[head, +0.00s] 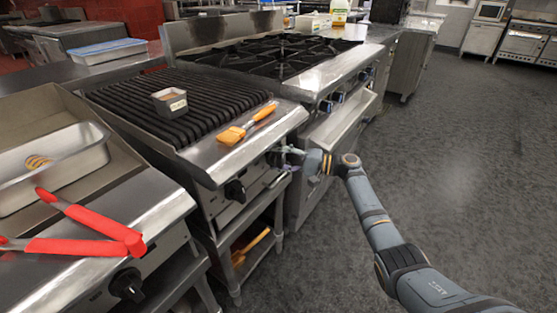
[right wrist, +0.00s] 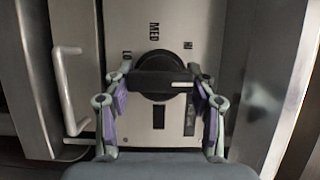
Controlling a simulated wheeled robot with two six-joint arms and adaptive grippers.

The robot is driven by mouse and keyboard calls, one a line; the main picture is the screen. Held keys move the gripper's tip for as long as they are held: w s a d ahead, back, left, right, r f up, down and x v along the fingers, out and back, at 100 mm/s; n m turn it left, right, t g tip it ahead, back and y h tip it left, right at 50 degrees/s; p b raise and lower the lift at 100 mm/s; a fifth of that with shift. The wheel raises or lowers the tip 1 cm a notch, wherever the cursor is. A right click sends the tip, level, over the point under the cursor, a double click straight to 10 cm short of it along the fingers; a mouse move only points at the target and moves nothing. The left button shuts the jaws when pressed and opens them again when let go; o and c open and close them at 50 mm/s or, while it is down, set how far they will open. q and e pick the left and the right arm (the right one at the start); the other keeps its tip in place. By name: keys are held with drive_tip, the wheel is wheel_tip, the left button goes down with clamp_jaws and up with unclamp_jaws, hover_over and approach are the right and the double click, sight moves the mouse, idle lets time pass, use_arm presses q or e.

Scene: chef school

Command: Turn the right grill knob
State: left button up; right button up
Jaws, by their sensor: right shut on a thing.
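The right grill knob (right wrist: 158,64) is round and black with a raised bar across it. In the right wrist view it sits on a metal panel marked LO, MED and HI. The bar lies about level, with a white mark near its right end. My right gripper (right wrist: 161,86) is shut on the knob, one finger at each end of the bar. In the head view my right gripper (head: 291,156) reaches the right end of the grill front and mostly hides the knob. The left grill knob (head: 235,191) shows clear. My left gripper is not in view.
A basting brush (head: 246,126) and a small metal container (head: 170,102) lie on the grill (head: 148,104). Red-handled tongs (head: 85,230) lie at the left. The stove (head: 272,58) stands beyond. A metal handle (right wrist: 66,90) is left of the knob. Open floor (head: 455,150) lies right.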

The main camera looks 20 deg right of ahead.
idle(0.4)
drive_tip(key=o, duration=1.2)
drive_tip(key=shift+c, duration=0.2)
drive_tip(key=shift+d, duration=0.15)
drive_tip(key=v, duration=1.1)
drive_tip(key=shift+s+d, duration=0.2)
drive_tip(key=shift+d, duration=0.15)
drive_tip(key=shift+f, duration=0.1)
